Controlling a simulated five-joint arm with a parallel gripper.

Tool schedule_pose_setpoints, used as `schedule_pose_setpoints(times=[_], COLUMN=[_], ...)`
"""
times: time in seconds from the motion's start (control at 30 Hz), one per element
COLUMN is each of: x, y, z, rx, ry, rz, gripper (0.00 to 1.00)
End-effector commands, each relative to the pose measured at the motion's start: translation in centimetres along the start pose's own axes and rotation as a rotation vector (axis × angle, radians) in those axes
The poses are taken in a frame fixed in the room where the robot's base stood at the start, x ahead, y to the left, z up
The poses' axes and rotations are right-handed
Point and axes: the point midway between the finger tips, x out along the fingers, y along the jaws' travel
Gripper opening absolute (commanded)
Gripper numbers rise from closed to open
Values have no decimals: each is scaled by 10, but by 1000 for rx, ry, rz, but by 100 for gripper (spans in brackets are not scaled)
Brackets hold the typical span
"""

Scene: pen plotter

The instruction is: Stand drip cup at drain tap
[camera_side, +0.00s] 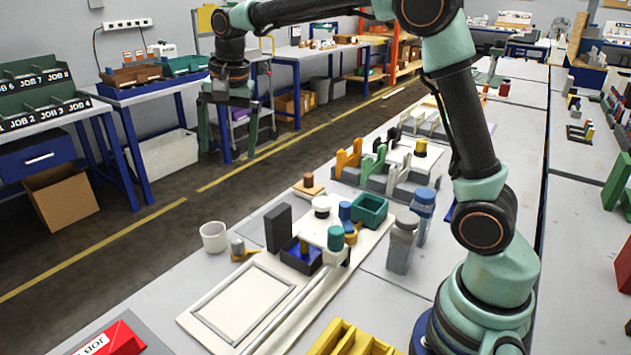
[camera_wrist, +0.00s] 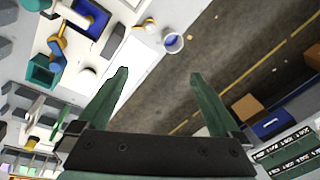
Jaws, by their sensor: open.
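A white drip cup (camera_side: 214,237) stands upright near the aisle edge of the bench in the side view. It also shows in the wrist view (camera_wrist: 173,43), beyond my fingertips, with something blue inside its rim. A small yellow and grey fitting (camera_side: 240,250), which looks like the drain tap, sits just right of the cup, close to it. In the wrist view that fitting (camera_wrist: 147,24) is small and partly unclear. My gripper (camera_side: 227,150) is open and empty, high above and away from the cup. Its two green fingers spread wide in the wrist view (camera_wrist: 158,75).
A dark grey block (camera_side: 278,228), a blue tray (camera_side: 301,256) and a green bin (camera_side: 369,210) crowd the plotter behind the tap. A white framed sheet (camera_side: 240,302) lies in front. A red job box (camera_side: 113,340) is at the near left. The floor aisle lies beyond the edge.

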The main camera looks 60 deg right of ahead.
Motion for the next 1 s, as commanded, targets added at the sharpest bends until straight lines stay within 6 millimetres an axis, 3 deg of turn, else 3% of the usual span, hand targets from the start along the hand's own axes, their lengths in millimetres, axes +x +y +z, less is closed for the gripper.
schedule_pose_setpoints(times=[0.1,0.37,0.7,1.0], x=[-26,-51,-39,-27], y=[27,90,164,181], z=[12,45,86,97], rx=[-148,-479,-864,-972], ry=[33,119,248,284], rz=[-42,-106,-142,-141], gripper=[100,100,100,100])
